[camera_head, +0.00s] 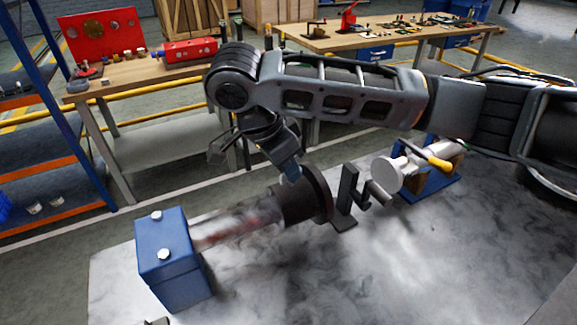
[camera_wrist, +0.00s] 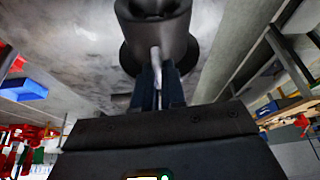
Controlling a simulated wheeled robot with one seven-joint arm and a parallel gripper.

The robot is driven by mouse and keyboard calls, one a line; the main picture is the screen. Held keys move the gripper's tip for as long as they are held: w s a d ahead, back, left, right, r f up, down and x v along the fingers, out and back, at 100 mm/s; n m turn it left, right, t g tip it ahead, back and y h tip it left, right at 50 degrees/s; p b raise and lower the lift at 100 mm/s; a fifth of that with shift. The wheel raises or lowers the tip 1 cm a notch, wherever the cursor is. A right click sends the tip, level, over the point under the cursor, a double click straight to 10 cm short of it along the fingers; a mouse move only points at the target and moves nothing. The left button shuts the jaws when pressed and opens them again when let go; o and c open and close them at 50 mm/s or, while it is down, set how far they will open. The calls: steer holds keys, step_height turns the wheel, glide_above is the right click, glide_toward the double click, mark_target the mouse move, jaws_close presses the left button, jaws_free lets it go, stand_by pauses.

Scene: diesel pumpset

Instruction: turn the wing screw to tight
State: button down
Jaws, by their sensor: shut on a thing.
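The wing screw (camera_wrist: 156,58) shows in the wrist view as a slim pale metal piece between my fingers, against a dark flanged cylinder (camera_wrist: 155,32). My gripper (camera_wrist: 157,82) is shut on it, one dark finger on each side. In the head view my gripper (camera_head: 289,172) points down at the top of the dark flanged cylinder (camera_head: 305,198), which sits on a stained, lying shaft-like part. The screw is mostly hidden there by my fingers, so I cannot tell how far it is turned.
A blue block (camera_head: 175,262) with pale bolts stands at the left end of the grey bench top (camera_head: 330,285). A dark bracket (camera_head: 348,198) and a yellow-handled device (camera_head: 400,172) are to the right. Workbenches and a blue rack stand behind. The bench front is mostly clear.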

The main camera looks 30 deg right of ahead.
steer(key=shift+m, duration=0.7)
steer(key=c, duration=1.2)
jaws_free()
steer(key=v, duration=0.7)
steer(key=shift+w+r, duration=0.15)
steer(key=shift+r, duration=0.15)
steer(key=shift+a, duration=0.15)
